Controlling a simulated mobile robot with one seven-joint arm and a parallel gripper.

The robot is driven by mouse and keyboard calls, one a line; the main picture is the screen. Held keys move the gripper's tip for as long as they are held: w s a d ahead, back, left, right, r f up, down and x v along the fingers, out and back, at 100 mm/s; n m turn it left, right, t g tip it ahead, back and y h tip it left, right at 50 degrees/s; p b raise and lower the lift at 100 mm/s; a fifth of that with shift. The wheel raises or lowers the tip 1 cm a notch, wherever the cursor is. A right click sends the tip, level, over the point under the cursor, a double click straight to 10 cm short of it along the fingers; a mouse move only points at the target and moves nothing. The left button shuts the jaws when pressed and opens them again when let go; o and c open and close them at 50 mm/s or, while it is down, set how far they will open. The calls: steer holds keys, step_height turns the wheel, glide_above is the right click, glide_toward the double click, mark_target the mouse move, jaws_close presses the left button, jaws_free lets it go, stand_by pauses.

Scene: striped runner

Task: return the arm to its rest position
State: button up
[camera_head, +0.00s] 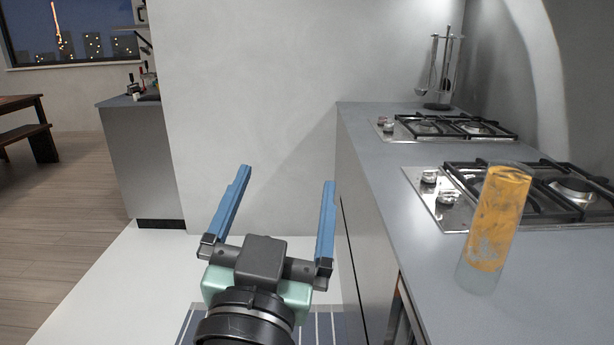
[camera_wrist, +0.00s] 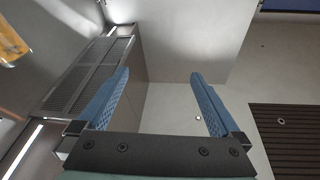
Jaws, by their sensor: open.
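My gripper (camera_head: 284,178) is open, with its two blue fingers spread wide and nothing between them. In the head view it is over the pale floor, left of the grey counter (camera_head: 385,160) and clear of its edge. The fingers point away from my body, toward the plain wall. The wrist view also shows my gripper (camera_wrist: 158,82) with an empty gap between the fingers.
A glass cylinder with orange contents (camera_head: 497,220) stands upright on the counter, right of my gripper. Two gas hobs, the near one (camera_head: 449,214) and the far one (camera_head: 405,134), are set in the counter. A striped runner (camera_head: 325,328) lies on the floor below.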

steer(key=s+d+r+n+t+y, duration=0.1)
steer(key=s+r+n+t+y, duration=0.3)
steer(key=r, duration=0.6)
steer(key=s+d+r+t+h, duration=0.1)
steer(key=s+d+r+t, duration=0.15)
steer(key=s+r, duration=0.6)
steer(key=w+a+r+p, duration=0.1)
steer(key=w+r+p, duration=0.2)
steer(key=r+p, duration=2.2)
steer(key=shift+w+r, duration=0.15)
steer(key=shift+r, duration=0.1)
